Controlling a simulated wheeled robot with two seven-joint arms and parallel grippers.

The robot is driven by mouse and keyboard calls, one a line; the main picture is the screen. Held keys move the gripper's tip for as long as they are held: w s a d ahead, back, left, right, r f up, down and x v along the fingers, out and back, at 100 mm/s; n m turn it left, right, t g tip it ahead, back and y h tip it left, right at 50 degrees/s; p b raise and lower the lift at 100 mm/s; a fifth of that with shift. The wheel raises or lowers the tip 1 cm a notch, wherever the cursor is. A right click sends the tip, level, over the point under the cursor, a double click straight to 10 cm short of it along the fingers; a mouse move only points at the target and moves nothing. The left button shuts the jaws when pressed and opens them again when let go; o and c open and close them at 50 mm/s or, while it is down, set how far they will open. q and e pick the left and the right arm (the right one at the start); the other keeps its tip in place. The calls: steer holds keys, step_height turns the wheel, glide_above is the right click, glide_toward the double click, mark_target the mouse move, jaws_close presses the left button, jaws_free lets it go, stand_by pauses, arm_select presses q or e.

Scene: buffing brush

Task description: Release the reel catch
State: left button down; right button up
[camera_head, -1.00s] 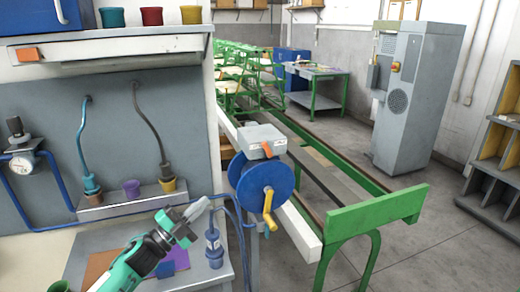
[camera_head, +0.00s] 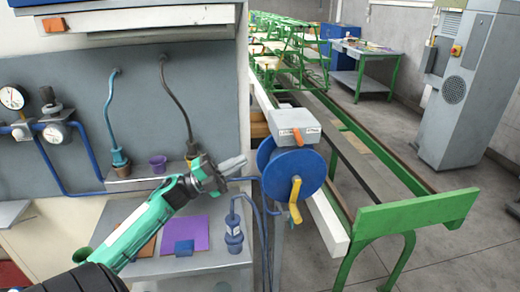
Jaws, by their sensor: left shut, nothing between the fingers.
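The blue reel (camera_head: 276,172) stands right of centre in the head view, mounted on the side of a white rail. A yellow crank (camera_head: 295,200) is on its face. A grey box (camera_head: 294,123) sits above the reel, with a small orange piece (camera_head: 298,137) on its front that may be the catch. My left gripper (camera_head: 240,164) is shut and empty, its tips pointing right, just left of the reel's rim in the picture. Whether they touch anything is unclear. My right gripper is out of view.
A blue bottle (camera_head: 233,230) stands on the grey bench shelf (camera_head: 205,262) below my gripper, near a purple sheet (camera_head: 188,234). Blue hoses hang beside the reel. A green frame (camera_head: 420,212) stands at right. A grey cabinet (camera_head: 470,90) is behind, with open floor between.

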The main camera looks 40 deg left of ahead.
mark_target(282, 140)
arm_select(q)
steer(key=p+x, duration=0.6)
steer(key=x, duration=0.6)
steer(key=shift+d+r, duration=0.1)
steer(key=shift+r, duration=0.15)
steer(key=shift+w+d, duration=0.3)
steer(key=shift+w, duration=0.1)
steer(key=shift+r, duration=0.1)
